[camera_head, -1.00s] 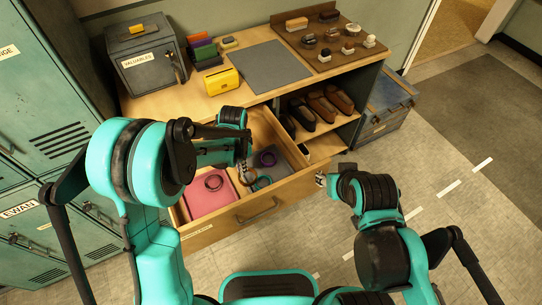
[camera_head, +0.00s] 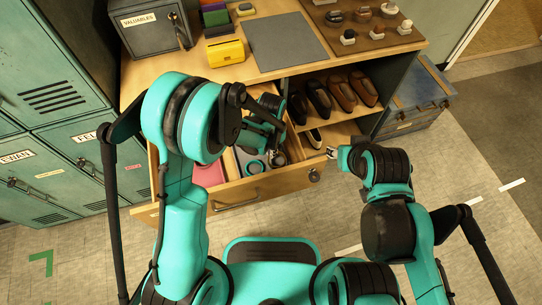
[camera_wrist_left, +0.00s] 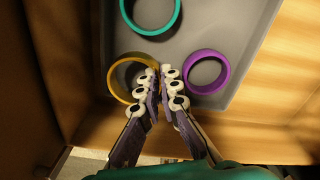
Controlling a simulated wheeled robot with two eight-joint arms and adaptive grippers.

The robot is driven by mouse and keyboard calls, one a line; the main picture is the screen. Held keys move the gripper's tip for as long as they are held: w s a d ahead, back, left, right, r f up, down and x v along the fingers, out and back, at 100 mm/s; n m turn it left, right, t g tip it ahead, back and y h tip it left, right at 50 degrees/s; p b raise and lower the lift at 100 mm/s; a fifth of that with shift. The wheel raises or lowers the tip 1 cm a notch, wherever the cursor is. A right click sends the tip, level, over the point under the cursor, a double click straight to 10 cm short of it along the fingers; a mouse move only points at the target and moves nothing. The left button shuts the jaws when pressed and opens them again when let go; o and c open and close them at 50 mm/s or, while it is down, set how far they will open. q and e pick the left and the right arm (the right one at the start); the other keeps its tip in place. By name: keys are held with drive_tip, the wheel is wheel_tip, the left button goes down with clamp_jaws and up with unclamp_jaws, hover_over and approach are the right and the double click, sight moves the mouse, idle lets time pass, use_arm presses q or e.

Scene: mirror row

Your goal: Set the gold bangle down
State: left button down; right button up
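The gold bangle (camera_wrist_left: 121,90) shows in the left wrist view, low over or on the grey liner (camera_wrist_left: 195,28); I cannot tell if it touches. My left gripper (camera_wrist_left: 161,76) has its fingertips close together at the bangle's right rim and appears shut on it. A teal bangle (camera_wrist_left: 150,33) lies on the liner above, and a purple bangle (camera_wrist_left: 223,82) lies just right of the fingers. In the head view my left gripper (camera_head: 272,143) reaches into the open drawer (camera_head: 236,190), and the gold bangle is hidden. My right gripper (camera_head: 332,153) hangs right of the drawer, its fingers too small to judge.
A pink liner (camera_head: 209,174) fills the drawer's left part. The drawer walls close in around the left gripper. Above stand the worktop with a grey mat (camera_head: 286,42), a yellow box (camera_head: 225,51) and a valuables safe (camera_head: 148,36). Shoes (camera_head: 319,98) fill a shelf at right.

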use_arm(q)
drive_tip(key=shift+f+b, duration=0.45)
drive_tip(key=shift+f, duration=0.9)
drive_tip(key=shift+f, duration=0.1)
drive_tip(key=c, duration=1.7)
unclamp_jaws()
